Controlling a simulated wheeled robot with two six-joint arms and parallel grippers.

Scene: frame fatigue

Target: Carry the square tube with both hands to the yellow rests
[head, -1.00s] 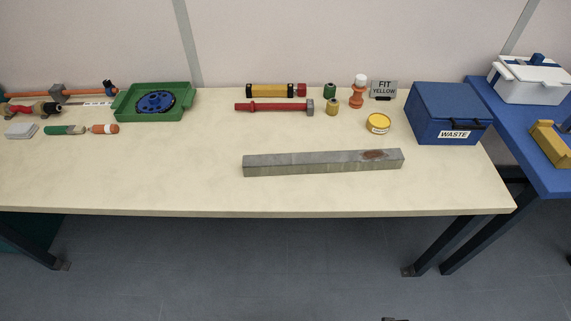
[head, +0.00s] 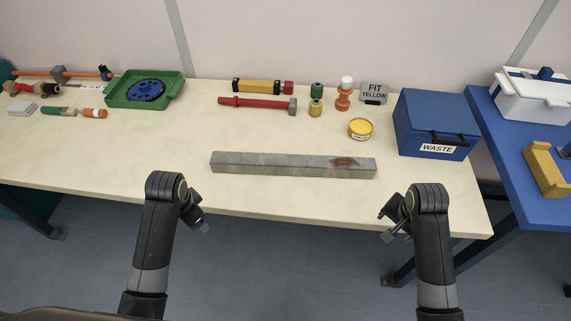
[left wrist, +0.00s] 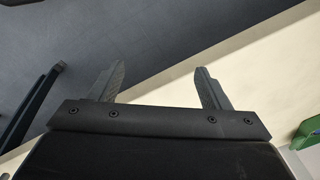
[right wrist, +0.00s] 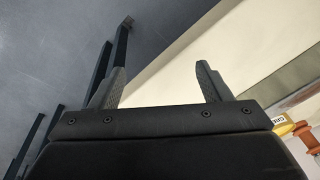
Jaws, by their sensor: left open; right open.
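The grey square tube (head: 285,168) lies flat on the cream table, running left to right near its front edge, with a rusty brown patch toward its right end. My right gripper (head: 386,228) is open and empty, in front of the tube's right end.
A blue waste box (head: 435,125) stands at the cream table's right end, beside a yellow tin (head: 360,129). A white box (head: 530,95) sits on the blue table (head: 515,165).

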